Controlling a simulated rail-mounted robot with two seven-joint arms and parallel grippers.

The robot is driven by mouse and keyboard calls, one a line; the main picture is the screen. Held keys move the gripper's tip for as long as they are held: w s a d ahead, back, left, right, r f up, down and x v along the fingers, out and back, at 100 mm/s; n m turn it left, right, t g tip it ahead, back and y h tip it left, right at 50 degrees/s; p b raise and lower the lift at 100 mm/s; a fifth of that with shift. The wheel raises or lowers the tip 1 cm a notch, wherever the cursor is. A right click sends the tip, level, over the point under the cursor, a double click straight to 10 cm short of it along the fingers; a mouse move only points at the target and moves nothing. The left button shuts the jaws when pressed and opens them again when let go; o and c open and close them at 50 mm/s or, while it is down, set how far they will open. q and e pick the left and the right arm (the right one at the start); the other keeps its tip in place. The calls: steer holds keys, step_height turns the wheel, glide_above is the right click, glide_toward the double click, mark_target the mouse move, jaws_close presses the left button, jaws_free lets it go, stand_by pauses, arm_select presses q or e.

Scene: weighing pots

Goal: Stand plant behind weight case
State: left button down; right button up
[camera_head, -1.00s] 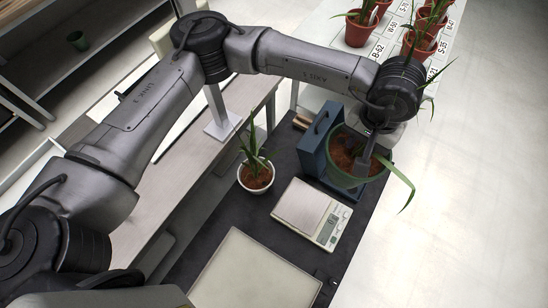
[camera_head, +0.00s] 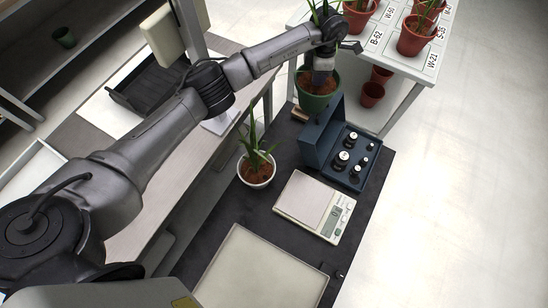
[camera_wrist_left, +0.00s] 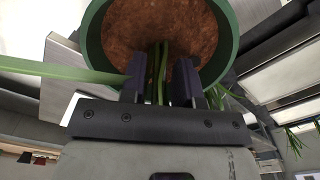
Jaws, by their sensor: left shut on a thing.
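The plant in a green pot (camera_head: 318,101) is beyond the weight case, at the far end of the dark table; whether its base touches the table I cannot tell. My left gripper (camera_head: 321,78) is shut on the plant's stem just above the soil. In the left wrist view my left gripper (camera_wrist_left: 160,82) pinches the green stem (camera_wrist_left: 159,62), with the soil and green rim (camera_wrist_left: 231,35) beyond. The blue weight case (camera_head: 318,143) stands open, its raised lid towards the pot and several dark weights inside. My right gripper is not in view.
A kitchen scale (camera_head: 304,201), a white-potted plant (camera_head: 257,176) and a pale tray (camera_head: 262,272) are on the dark table (camera_head: 218,228). A white bench (camera_head: 388,72) with red pots stands close at the far right. A grey post rises left of the arm.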

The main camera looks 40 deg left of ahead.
mark_target(301, 78)
arm_select(q)
steer(key=a+f+n, duration=0.2)
steer(key=f, duration=0.1)
steer(key=s+a+f+n+b, duration=0.1)
steer(key=a+f+n, duration=0.1)
steer(key=a+f, duration=0.1)
steer(key=shift+s+n+b, duration=0.15)
steer(key=shift+n+b, duration=0.15)
steer(key=shift+n, duration=0.1)
steer(key=s+a+f+n+b, duration=0.1)
steer(key=s+f+n+b, duration=0.1)
steer(key=f, duration=0.8)
steer(key=s+a+f+n+b, duration=0.1)
steer(key=s+f+n+b, duration=0.2)
steer(key=f, duration=0.7)
steer(key=n+b, duration=0.2)
steer(key=b, duration=0.1)
steer(key=shift+s+a, duration=0.2)
steer(key=shift+s, duration=0.05)
steer(key=shift+w+a, duration=0.1)
steer(key=c, duration=1.3)
jaws_free()
steer(key=shift+f, duration=0.25)
steer(key=o, duration=0.5)
steer(key=shift+r, duration=0.1)
steer(key=shift+c, duration=0.2)
